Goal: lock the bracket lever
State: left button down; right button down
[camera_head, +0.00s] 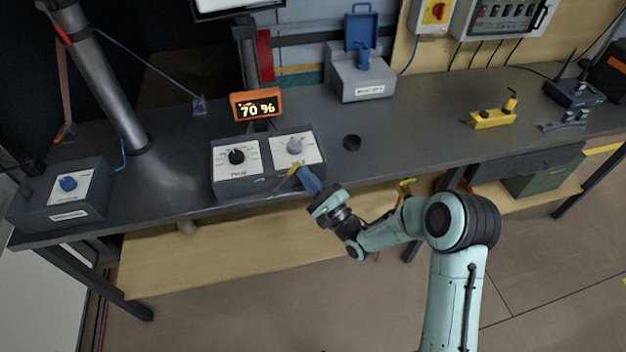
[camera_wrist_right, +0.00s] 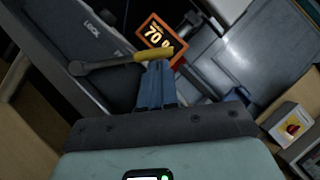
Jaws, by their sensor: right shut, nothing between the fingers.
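The bracket lever (camera_wrist_right: 95,66) has a grey arm and a yellow grip (camera_wrist_right: 135,57), and is mounted on a grey plate marked LOCK (camera_wrist_right: 92,28) in the right wrist view. My left gripper is not in view.
The two-dial box (camera_head: 268,165) stands just behind the lever, with an orange display reading 70 % (camera_head: 256,104) beyond it. A yellow block (camera_head: 492,119) stands farther right. The bench front between them is clear.

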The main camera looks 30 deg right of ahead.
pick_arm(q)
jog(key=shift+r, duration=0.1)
pick_arm(e)
jog(key=shift+a+r, duration=0.1)
jog(key=shift+r, duration=0.05)
